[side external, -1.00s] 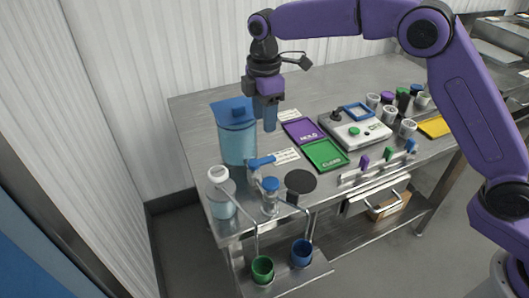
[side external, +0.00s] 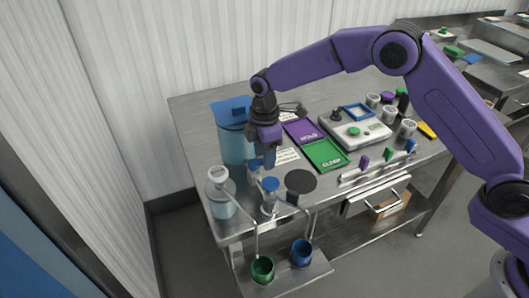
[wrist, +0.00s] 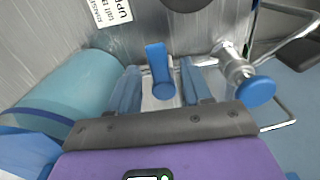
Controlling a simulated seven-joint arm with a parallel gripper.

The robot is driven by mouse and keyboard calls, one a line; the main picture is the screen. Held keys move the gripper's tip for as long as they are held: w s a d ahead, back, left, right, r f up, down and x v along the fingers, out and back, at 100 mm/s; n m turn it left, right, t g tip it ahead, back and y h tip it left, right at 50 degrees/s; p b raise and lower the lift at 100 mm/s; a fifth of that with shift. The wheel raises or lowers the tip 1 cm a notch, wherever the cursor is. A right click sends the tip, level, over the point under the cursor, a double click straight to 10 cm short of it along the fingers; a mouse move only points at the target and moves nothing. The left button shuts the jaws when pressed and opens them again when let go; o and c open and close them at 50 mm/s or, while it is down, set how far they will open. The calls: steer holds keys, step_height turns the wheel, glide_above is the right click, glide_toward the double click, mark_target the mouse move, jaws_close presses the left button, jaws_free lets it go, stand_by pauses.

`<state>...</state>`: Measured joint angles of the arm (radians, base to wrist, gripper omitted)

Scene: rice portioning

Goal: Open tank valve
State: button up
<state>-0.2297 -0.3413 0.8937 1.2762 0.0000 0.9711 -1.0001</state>
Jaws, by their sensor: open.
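The teal tank (side external: 233,148) with a blue lid stands at the table's left end; its side also shows in the wrist view (wrist: 85,85). The tank valve's blue lever (wrist: 157,60) sticks out from near the tank's base. In the side view my gripper (side external: 268,160) is low beside the tank and partly hides the valve. In the wrist view my gripper (wrist: 159,72) is open, with one blue finger on each side of the lever. Gaps show between the lever and both fingers.
A white-capped jar (side external: 221,195) stands left. Green (side external: 262,268) and blue (side external: 301,252) cups sit below. The purple (side external: 302,131) and green (side external: 325,154) trays lie right.

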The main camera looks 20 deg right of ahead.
mark_target(262, 162)
jaws_close()
steer(key=shift+s+m, duration=0.1)
steer(key=shift+m, duration=0.2)
steer(key=m, duration=0.1)
steer(key=s+m, duration=0.1)
steer(key=m, duration=0.1)
steer(key=shift+a+m, duration=0.1)
steer(key=shift+m, duration=0.2)
steer(key=m, duration=0.3)
steer(key=s+m, duration=0.1)
steer(key=shift+a+m, duration=0.3)
steer(key=shift+a, duration=0.05)
steer(key=m, duration=0.3)
steer(key=a+m, duration=0.1)
steer(key=shift+s, duration=0.3)
steer(key=shift+s+a+m, duration=0.1)
steer(key=shift+a+m, duration=0.2)
steer(key=shift+m, duration=0.95)
steer(key=shift+a+m, duration=0.25)
steer(key=shift+m, duration=1)
